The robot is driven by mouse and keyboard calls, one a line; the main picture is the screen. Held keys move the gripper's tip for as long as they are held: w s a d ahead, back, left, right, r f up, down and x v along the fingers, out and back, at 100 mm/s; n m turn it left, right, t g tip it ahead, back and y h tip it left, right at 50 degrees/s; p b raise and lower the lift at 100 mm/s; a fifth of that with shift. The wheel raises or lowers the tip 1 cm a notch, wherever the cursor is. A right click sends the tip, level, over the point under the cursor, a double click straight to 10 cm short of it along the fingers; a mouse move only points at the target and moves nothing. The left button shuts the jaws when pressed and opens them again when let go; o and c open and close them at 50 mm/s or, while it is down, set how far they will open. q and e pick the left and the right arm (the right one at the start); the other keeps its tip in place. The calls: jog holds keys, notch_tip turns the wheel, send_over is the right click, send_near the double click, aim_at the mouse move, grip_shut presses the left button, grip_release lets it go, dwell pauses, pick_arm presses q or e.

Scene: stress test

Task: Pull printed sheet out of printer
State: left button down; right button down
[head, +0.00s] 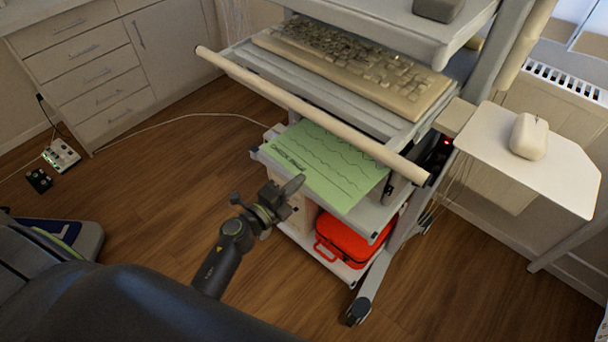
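A green printed sheet (332,165) with dark wavy lines lies on the middle shelf of a grey wheeled cart, below the keyboard tray. Its front part is in view and its rear runs back into shadow under the tray. The printer itself cannot be made out clearly there. My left gripper (290,189) is at the front left edge of that shelf, close to the sheet's near left edge. I see no sheet between its fingers, and their gap cannot be made out from this angle. My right gripper is not in view.
A beige keyboard (352,66) sits on the tray above, behind a pale front handle bar (300,110). A red case (352,243) stands on the bottom shelf. A white mouse (529,136) lies on a side shelf at right. The floor left of the cart is mostly clear, with a white cable.

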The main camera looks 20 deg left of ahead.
pick_arm(q)
jog(key=r+v, duration=0.2)
jog(key=v, duration=0.8)
jog(key=shift+s+r+p, duration=0.25)
jog(key=shift+s+p, duration=0.05)
jog(key=shift+p, duration=0.15)
jog(key=shift+a, duration=0.1)
